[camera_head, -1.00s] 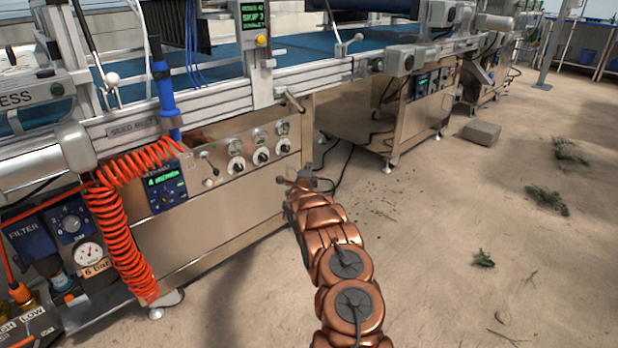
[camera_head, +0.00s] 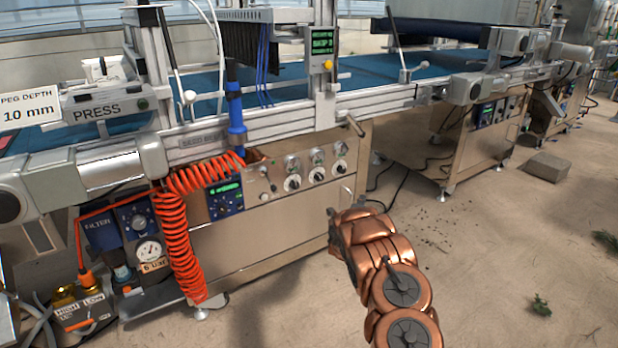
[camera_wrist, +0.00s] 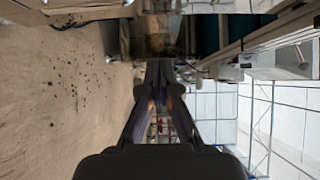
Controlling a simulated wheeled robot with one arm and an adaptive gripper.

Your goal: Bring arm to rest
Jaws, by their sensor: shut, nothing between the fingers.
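My copper-coloured arm rises from the bottom edge of the head view, right of centre, with its near links over bare floor. Its far end lies in front of the right end of the seeder's steel cabinet (camera_head: 290,232). The gripper is mostly hidden behind the arm's end in that view. In the wrist view my gripper (camera_wrist: 163,76) shows two dark fingers that meet at their tips, shut and empty. No object is held. I cannot tell the exact gap between the arm's end and the cabinet.
The seeder line runs along the left and back, with a blue belt (camera_head: 365,68). A coiled orange hose (camera_head: 178,245) hangs before the cabinet, and a blue-handled tool (camera_head: 236,120) stands above it. A grey block (camera_head: 547,166) lies at right. The floor (camera_head: 480,250) at right is mostly open.

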